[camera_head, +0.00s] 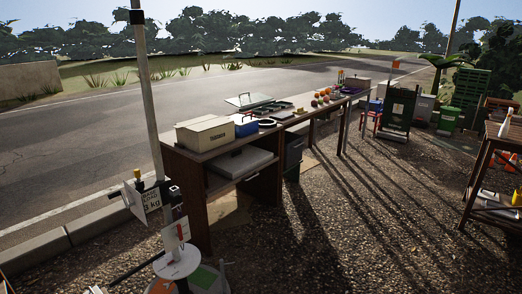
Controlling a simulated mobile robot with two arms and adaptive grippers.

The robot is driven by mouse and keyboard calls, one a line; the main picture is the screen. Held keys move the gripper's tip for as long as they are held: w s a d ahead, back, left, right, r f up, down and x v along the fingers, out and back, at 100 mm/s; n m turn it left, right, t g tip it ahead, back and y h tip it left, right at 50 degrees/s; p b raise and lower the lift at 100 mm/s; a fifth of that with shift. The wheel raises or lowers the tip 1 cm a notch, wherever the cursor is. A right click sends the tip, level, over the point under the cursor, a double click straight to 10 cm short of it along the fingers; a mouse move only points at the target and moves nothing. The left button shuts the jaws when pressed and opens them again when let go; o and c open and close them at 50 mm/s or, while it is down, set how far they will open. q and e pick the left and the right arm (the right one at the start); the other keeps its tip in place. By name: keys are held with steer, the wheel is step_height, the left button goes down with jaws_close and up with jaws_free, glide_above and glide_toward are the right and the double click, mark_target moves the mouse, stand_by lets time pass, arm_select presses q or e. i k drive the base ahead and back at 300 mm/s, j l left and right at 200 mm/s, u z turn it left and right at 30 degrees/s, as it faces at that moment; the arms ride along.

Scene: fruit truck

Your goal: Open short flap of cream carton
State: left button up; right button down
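A cream carton (204,133) stands on the near left end of a long wooden table (185,160). Its top looks closed from here, and its flaps are too small to tell apart. Neither of my grippers shows in the head view.
A blue box (243,126), trays and fruit (322,96) stand farther along the table. Another wooden table (487,160) is at the right. The gravel between is clear.

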mark_target(207, 117)
steer(key=i+z, duration=0.3)
steer(key=i, duration=0.5)
steer(key=i+j+z, duration=0.15)
steer(key=i+z, duration=0.15)
steer(key=i, duration=0.5)
steer(key=i+u, duration=0.25)
steer(key=i, duration=0.2)
steer(key=i+l+u, duration=0.3)
steer(key=i+j, duration=0.1)
steer(key=i, duration=0.05)
